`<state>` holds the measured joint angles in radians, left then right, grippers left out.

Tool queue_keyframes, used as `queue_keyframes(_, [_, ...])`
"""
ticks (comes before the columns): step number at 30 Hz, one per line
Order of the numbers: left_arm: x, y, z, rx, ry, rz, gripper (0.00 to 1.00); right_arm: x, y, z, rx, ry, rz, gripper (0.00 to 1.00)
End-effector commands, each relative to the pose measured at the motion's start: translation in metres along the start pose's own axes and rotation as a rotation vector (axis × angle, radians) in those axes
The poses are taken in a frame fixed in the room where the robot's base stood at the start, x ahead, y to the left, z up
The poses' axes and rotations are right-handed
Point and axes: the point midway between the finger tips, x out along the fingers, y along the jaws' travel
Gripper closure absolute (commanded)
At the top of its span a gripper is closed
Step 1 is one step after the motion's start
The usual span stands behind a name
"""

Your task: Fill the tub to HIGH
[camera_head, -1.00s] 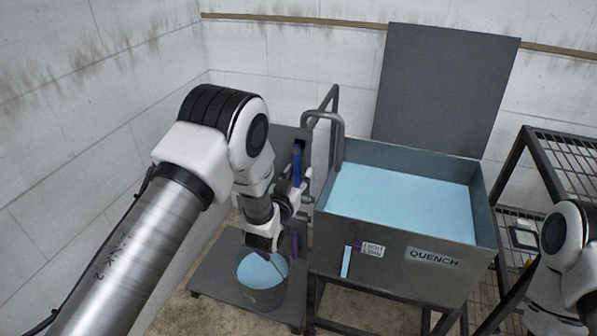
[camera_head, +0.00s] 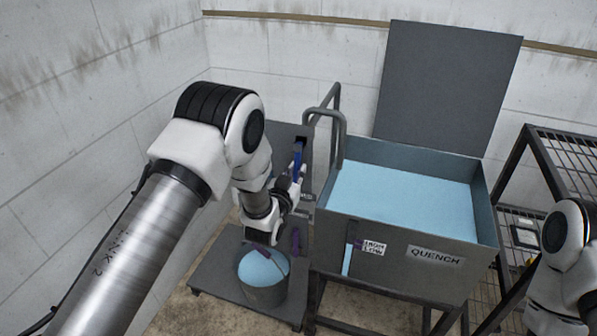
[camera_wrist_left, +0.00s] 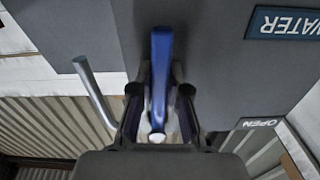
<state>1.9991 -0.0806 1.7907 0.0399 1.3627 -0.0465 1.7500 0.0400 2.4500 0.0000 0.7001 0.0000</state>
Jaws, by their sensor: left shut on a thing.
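The tub (camera_head: 436,262), a grey tank marked QUENCH, holds light blue water (camera_head: 405,200) below its rim. On its front, a light blue gauge strip (camera_head: 347,261) stands beside a purple mark and a small white level label (camera_head: 374,248); its lettering is hard to read. A blue lever (camera_head: 298,160) stands on the grey panel left of the tub. My left gripper (camera_wrist_left: 160,95) is shut on this lever (camera_wrist_left: 161,62), one finger on each side. My right arm shows at the right edge; its gripper is out of view.
A bent grey pipe (camera_head: 341,138) reaches over the tub's left rim. A bucket (camera_head: 263,294) of light blue liquid stands on the low platform below my left arm. WATER (camera_wrist_left: 285,22) and OPEN (camera_wrist_left: 262,123) signs are on the panel. A metal rack (camera_head: 570,165) stands right.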

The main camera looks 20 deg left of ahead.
Motion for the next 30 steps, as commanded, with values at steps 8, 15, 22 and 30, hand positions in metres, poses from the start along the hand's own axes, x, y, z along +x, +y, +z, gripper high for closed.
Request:
queue_keyframes(8, [0.000,-0.015,0.001,0.185,0.000,-0.001,1.00,0.012,0.000,0.000,0.000,0.000,0.000,0.60])
queue_keyframes(15, [0.000,-0.032,-0.005,0.407,0.000,-0.002,1.00,0.019,0.000,0.000,0.000,0.000,0.000,0.60])
queue_keyframes(22, [0.000,-0.045,-0.014,0.615,-0.001,-0.001,1.00,0.021,0.000,0.000,0.000,0.000,0.000,0.60])
queue_keyframes(30, [0.000,-0.056,-0.023,0.799,-0.001,0.000,1.00,0.022,0.000,0.000,0.000,0.000,0.000,0.60])
